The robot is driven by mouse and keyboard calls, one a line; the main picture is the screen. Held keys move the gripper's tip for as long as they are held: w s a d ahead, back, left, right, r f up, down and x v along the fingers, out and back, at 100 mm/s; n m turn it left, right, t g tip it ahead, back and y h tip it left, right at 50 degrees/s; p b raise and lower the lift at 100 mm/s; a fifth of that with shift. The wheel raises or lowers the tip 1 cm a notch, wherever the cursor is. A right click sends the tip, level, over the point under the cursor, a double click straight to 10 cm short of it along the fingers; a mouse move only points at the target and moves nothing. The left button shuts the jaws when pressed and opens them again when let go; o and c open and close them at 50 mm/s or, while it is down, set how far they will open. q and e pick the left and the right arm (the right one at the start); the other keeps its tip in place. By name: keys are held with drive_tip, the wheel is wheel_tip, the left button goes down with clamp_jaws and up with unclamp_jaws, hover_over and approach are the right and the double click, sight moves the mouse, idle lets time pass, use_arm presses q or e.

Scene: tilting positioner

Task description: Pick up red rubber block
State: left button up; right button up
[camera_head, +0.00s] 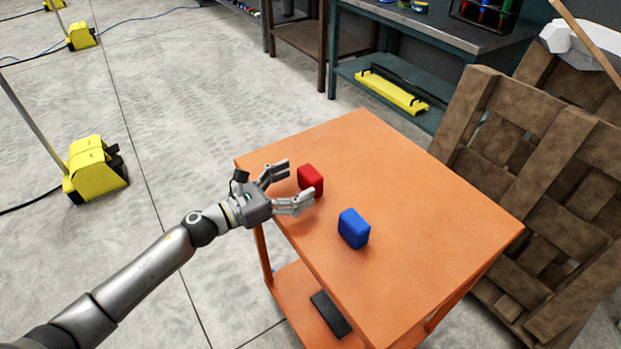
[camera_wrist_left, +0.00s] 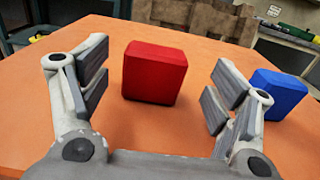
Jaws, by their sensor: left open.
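The red rubber block (camera_head: 309,178) stands upright on the orange table (camera_head: 400,185), near its left edge. In the left wrist view the red block (camera_wrist_left: 154,72) sits just ahead of and between the two open fingers. My left gripper (camera_head: 292,184) is open and empty, low over the table, with its fingers pointing at the block. In the left wrist view the gripper (camera_wrist_left: 152,95) shows a gap on both sides of the block. My right gripper is not in view.
A blue block (camera_head: 354,228) stands on the table close to the near finger; it also shows at the right in the wrist view (camera_wrist_left: 278,94). Wooden pallets (camera_head: 540,170) stand at the table's right side. The table's far and right parts are clear.

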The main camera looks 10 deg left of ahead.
sight(303, 176)
use_arm(q)
drive_tip(key=p+x, duration=0.1)
drive_tip(key=x, duration=0.2)
drive_tip(key=shift+w+d+r, duration=0.1)
drive_tip(key=shift+w+r, duration=0.1)
drive_tip(key=shift+w, duration=0.2)
drive_tip(key=shift+w+d+f, duration=0.1)
drive_tip(key=shift+w+d, duration=0.25)
drive_tip(key=c, duration=1.1)
drive_tip(key=shift+c, duration=0.5)
drive_tip(key=shift+a, duration=0.1)
